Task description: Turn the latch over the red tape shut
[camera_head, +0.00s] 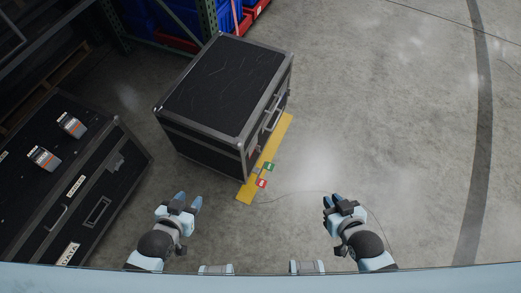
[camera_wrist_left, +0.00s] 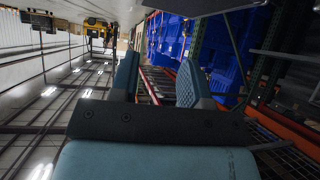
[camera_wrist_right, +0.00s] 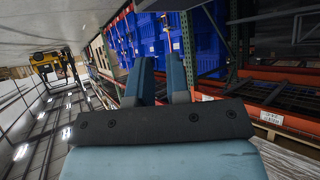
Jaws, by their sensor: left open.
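A black flight case (camera_head: 220,88) with silver edges stands on the floor in the head view. Its right-hand side carries a handle (camera_head: 273,113) and small fittings. A small red label (camera_head: 262,183) and a green label (camera_head: 269,167) show by its lower front corner, at the yellow strip. The latch and its position are too small to tell. My left gripper (camera_head: 187,203) is open and empty, in front of the case and apart from it. My right gripper (camera_head: 333,205) is right of the case over bare floor, with only a narrow gap between its fingers and nothing visible in them.
A yellow strip (camera_head: 245,193) lies along the case's right side. A second black case (camera_head: 75,152) with orange-and-white labelled items on top stands at left. Racking with blue bins (camera_head: 185,20) is at the back. The floor at right is clear; a thin cable lies in front.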

